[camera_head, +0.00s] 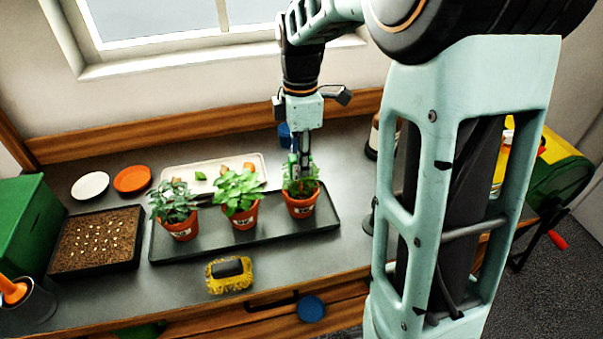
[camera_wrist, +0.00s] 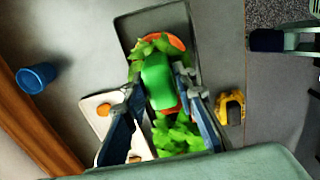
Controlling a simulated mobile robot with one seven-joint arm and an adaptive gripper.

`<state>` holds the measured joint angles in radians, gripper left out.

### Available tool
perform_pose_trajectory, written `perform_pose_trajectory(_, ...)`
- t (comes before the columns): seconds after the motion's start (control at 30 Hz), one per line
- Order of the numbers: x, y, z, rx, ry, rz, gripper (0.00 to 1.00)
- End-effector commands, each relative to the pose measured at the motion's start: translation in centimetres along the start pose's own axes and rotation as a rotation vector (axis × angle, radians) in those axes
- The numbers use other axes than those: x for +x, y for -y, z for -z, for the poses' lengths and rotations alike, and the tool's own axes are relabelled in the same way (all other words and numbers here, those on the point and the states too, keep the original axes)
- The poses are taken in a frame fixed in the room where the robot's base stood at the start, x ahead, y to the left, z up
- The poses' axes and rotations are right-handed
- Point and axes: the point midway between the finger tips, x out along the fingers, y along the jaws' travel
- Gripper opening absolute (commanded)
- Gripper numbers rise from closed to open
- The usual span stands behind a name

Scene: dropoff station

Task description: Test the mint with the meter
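My gripper (camera_head: 302,165) points down over the right-hand potted plant (camera_head: 301,203) on the dark tray (camera_head: 165,246). It is shut on a green meter (camera_wrist: 158,80), whose body shows between the two fingers in the wrist view. The meter's lower end is hidden among the leaves, so I cannot tell whether it is in the soil. The middle plant (camera_head: 238,190) has broad bright green leaves. The left plant (camera_head: 174,207) has darker, greyish leaves. All three stand upright in terracotta pots with white labels too small to read; I cannot tell which is the mint.
A yellow and black object (camera_head: 229,275) lies in front of the tray. A seed tray (camera_head: 95,240), a white saucer (camera_head: 90,186) and an orange saucer (camera_head: 132,179) are at left. A pale tray (camera_head: 190,172) lies behind the pots. A blue cup (camera_wrist: 36,78) stands behind my gripper.

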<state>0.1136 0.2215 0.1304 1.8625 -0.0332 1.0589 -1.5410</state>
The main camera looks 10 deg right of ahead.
Motion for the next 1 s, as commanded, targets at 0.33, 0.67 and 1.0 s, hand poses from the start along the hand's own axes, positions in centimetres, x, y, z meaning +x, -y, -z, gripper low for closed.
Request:
perform_pose_trajectory(0.33, 0.0, 0.0, 0.0, 0.0, 0.0, 0.0, 0.41)
perform_pose_trajectory(0.67, -3.6, -0.1, 0.0, 0.0, 0.0, -0.004, 0.41)
perform_pose_trajectory(1.0, -10.3, -0.1, 0.0, 0.0, 0.0, -0.003, 0.41)
